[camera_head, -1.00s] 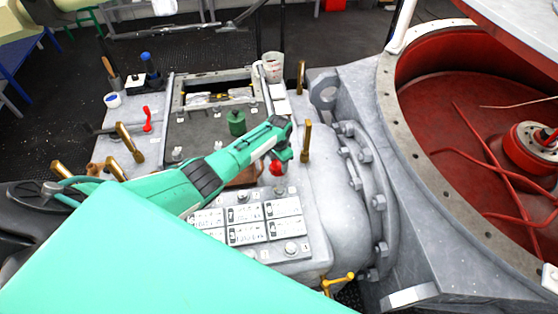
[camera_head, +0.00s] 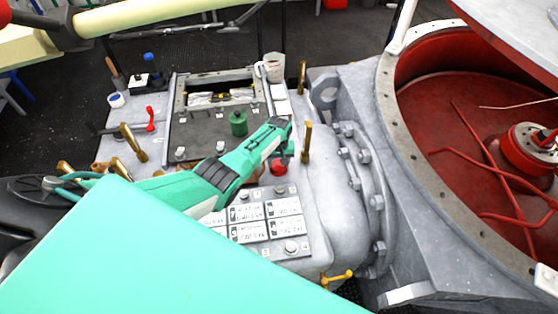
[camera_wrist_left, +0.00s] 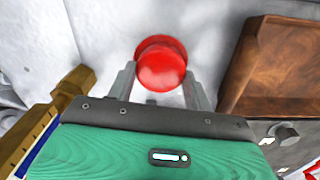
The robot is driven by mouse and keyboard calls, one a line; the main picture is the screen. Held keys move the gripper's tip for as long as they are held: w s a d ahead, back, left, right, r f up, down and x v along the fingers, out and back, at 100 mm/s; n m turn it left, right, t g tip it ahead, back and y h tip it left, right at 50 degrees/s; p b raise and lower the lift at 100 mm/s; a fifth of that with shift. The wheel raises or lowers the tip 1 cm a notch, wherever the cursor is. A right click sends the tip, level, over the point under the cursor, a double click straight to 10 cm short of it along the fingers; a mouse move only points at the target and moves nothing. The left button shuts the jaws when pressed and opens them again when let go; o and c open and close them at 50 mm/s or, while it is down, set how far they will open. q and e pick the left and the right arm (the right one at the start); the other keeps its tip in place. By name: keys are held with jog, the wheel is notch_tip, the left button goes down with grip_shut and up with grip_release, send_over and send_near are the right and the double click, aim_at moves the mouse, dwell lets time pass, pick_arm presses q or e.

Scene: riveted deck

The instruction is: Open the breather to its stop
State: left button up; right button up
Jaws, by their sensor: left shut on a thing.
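A round red knob (camera_head: 278,167), the only knob-like part at my left gripper, sits on the grey housing; I cannot tell for sure that it is the breather. It shows large in the left wrist view (camera_wrist_left: 161,64). My left gripper (camera_head: 284,158) reaches down to it from the left. In the wrist view its two grey fingers (camera_wrist_left: 160,88) stand on either side of the knob, shut on it. The green gripper body hides part of the housing in the head view. My right gripper is not in view.
A green cap (camera_head: 238,123), brass levers (camera_head: 305,143) and a red lever (camera_head: 151,119) stand on the housing. A yellow valve handle (camera_head: 337,277) is at the front. A large red-lined round opening (camera_head: 440,130) lies right. A pale beam (camera_head: 140,14) crosses the upper left.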

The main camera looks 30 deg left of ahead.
aim_at(278, 164)
pick_arm(q)
jog(key=n, duration=0.3)
jog(key=shift+s+f+n, duration=0.15)
jog(key=shift+s+n, duration=0.1)
jog(key=shift+n, duration=0.05)
jog(key=shift+s+n+p, duration=0.1)
jog(key=shift+n+p, duration=0.3)
jog(key=shift+n, duration=0.8)
jog(key=shift+f, duration=0.1)
jog(key=o, duration=1)
jog(key=shift+c, duration=0.2)
jog(key=shift+w, duration=0.2)
jog(key=shift+a+r+p, duration=0.1)
jog(key=shift+r+p, duration=0.2)
jog(key=shift+r, duration=0.45)
notch_tip(278, 164, up, 12)
jog(key=shift+r, duration=0.2)
